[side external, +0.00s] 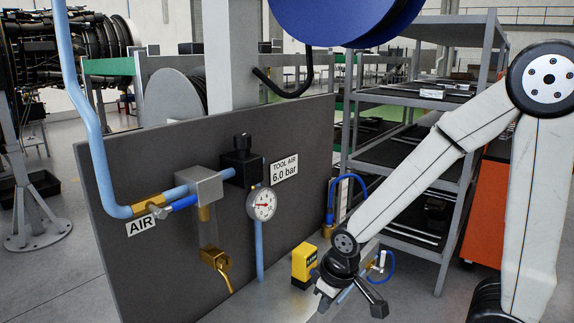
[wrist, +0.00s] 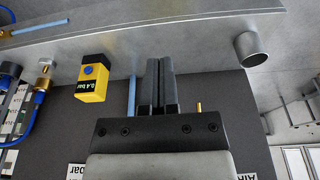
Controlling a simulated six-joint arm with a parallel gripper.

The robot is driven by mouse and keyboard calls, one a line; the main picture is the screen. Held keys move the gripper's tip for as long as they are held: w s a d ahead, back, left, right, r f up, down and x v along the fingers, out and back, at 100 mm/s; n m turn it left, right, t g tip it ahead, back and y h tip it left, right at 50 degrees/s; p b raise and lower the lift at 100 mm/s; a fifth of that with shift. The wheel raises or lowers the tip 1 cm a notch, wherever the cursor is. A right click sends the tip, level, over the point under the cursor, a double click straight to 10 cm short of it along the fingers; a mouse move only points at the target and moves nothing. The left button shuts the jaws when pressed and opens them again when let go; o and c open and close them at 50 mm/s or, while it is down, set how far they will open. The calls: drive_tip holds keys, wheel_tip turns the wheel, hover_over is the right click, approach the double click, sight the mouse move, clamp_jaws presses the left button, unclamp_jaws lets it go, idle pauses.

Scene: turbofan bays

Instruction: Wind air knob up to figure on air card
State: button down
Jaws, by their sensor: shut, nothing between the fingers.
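The black air knob (side external: 242,142) sits on top of a black regulator body (side external: 243,167) on the dark panel. The white air card (side external: 284,170) beside it reads "TOOL AIR 6.0 bar". A round white gauge (side external: 262,204) with a red needle sits just below; its figures are too small to read. My gripper (wrist: 158,64) is shut and empty, its two dark fingers together in the wrist view. In the side view my wrist is low, to the right of the regulator and well apart from it. The knob cannot be made out in the wrist view.
A yellow unit (side external: 304,265) stands near my wrist; its display reads "0.4 bar" in the wrist view (wrist: 94,78). Blue pipes and a lever valve (side external: 172,205) lie left of the regulator. Shelving (side external: 430,150) stands behind my arm. A blue reel (side external: 345,18) hangs above.

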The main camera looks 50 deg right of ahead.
idle(0.4)
drive_tip(key=c, duration=0.7)
unclamp_jaws()
drive_tip(key=shift+w+r, duration=0.1)
drive_tip(key=o, duration=0.3)
drive_tip(key=shift+w+r, duration=0.1)
drive_tip(key=shift+w, duration=0.1)
drive_tip(key=o, duration=0.3)
drive_tip(key=shift+t+y, duration=0.8)
drive_tip(key=w+r, duration=0.1)
drive_tip(key=w, duration=0.1)
drive_tip(key=w+d+r, duration=0.1)
drive_tip(key=w+r, duration=0.3)
drive_tip(key=shift+w+d+r, duration=0.25)
drive_tip(key=shift+w, duration=0.1)
drive_tip(key=shift+o, duration=0.2)
drive_tip(key=n+t+y, duration=0.4)
drive_tip(key=n+t, duration=0.1)
drive_tip(key=t, duration=0.3)
approach(249, 136)
drive_tip(key=x, duration=0.4)
drive_tip(key=shift+x, duration=3.9)
